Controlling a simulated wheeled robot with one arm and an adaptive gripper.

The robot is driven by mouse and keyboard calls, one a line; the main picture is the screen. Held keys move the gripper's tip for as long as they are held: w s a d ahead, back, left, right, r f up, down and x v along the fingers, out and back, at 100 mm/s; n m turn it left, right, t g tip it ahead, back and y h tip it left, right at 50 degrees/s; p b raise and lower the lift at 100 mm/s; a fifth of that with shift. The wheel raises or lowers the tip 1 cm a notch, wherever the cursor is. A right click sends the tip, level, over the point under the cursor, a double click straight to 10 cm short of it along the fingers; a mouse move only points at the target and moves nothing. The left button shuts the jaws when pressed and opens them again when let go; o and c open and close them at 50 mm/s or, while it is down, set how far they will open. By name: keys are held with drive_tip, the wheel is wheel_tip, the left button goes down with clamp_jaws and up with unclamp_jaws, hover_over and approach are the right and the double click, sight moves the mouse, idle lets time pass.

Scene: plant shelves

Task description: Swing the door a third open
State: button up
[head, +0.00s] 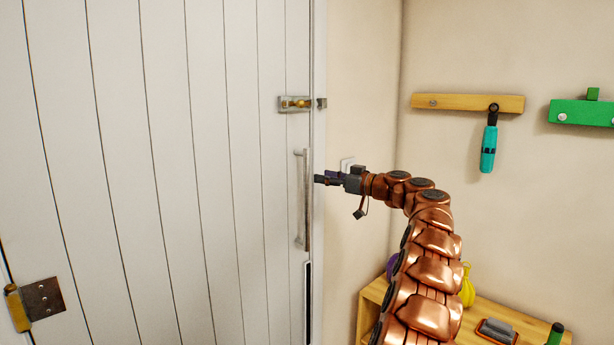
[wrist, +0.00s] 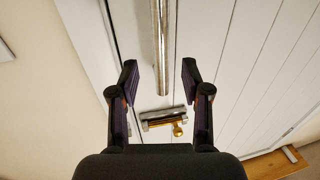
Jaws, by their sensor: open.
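The white plank door (head: 180,150) fills the left of the head view and looks shut or nearly so against its frame. Its upright metal bar handle (head: 303,200) is near the right edge. A bolt with a brass knob (head: 295,104) is above the handle; I cannot tell whether it is drawn. My gripper (head: 318,180) is open and empty, just right of the handle's upper half. In the wrist view the handle (wrist: 160,45) lines up between my open fingertips (wrist: 160,78), apparently with space on both sides; the bolt (wrist: 163,118) shows behind them.
A hinge (head: 42,299) is at the door's lower left. To the right, a wooden rail (head: 468,103) holds a teal-handled tool (head: 488,148), beside a green rail (head: 585,112). A low wooden shelf (head: 372,300) with small items stands below my arm.

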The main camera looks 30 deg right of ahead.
drive_tip(key=p+x, duration=0.2)
drive_tip(key=x, duration=0.5)
clamp_jaws()
idle(0.4)
drive_tip(key=shift+a, duration=0.1)
